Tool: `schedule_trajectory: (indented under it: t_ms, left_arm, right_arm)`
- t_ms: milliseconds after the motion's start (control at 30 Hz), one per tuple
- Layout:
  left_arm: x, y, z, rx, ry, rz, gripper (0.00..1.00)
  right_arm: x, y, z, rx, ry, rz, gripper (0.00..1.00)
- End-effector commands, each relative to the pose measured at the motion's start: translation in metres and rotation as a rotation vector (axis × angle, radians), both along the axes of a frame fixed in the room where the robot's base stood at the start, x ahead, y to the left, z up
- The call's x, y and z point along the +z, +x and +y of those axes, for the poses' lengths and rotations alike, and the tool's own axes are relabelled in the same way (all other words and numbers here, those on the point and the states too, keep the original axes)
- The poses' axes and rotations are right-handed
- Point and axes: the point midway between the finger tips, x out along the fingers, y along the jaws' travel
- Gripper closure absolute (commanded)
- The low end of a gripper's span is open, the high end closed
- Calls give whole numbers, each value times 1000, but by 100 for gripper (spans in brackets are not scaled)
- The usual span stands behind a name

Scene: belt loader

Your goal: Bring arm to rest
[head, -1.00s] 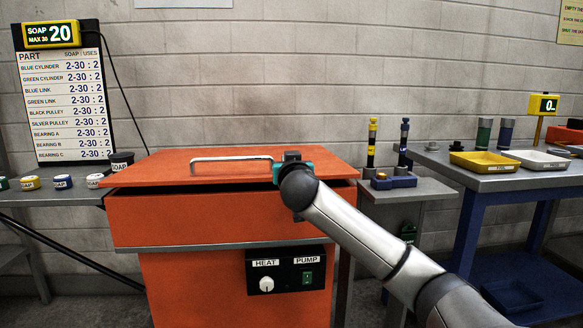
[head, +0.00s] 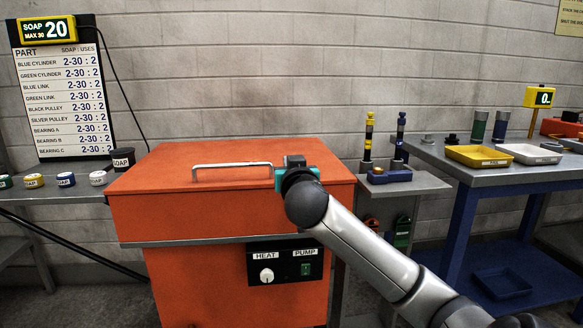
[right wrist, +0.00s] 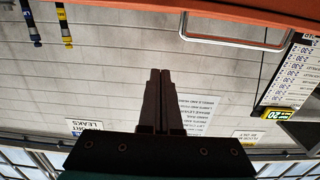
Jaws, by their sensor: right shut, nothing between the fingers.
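My right arm comes in from the lower right in the head view. Its gripper (head: 294,161) is over the right part of the orange washer's lid (head: 235,155), beside the right end of the lid's metal handle (head: 232,166). In the right wrist view the gripper's two dark fingers (right wrist: 160,72) are together, with nothing between them. The handle (right wrist: 230,42) shows up and to the right of the fingers there, apart from them. The lid lies flat on the orange washer (head: 180,215). My left gripper is not in view.
A shelf on the left holds several soap pucks (head: 66,179) and a dark soap cup (head: 123,159). A small stand (head: 425,184) is to the right of the washer. A blue table (head: 470,174) with yellow (head: 478,156) and white (head: 530,153) trays stands further right.

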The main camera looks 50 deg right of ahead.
Motion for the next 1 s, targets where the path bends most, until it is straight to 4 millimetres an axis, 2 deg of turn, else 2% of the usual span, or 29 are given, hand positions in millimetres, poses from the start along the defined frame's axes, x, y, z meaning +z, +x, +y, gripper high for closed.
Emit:
schedule_trajectory:
  t_ms: [100, 300, 567, 667, 767, 833, 967, 1000]
  left_arm:
    - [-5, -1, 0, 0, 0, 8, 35]
    - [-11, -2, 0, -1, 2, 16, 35]
    - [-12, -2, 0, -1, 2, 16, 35]
    - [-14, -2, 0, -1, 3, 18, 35]
    - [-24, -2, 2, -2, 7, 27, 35]
    - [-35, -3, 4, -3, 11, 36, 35]
    - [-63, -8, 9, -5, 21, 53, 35]
    - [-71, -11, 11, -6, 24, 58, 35]
  right_arm:
    - [-4, -11, 10, 1, 1, 2, 100]
    - [-6, -21, 17, -1, 0, 0, 100]
    - [-7, -22, 18, -2, -1, 1, 100]
    - [-15, -19, 16, -1, 3, 22, 100]
    - [-46, -11, 10, 7, 17, 102, 100]
    - [-83, -4, 6, 20, 31, 193, 100]
    - [-176, -1, 6, 68, 62, 398, 100]
    - [-206, -5, 8, 87, 72, 461, 100]
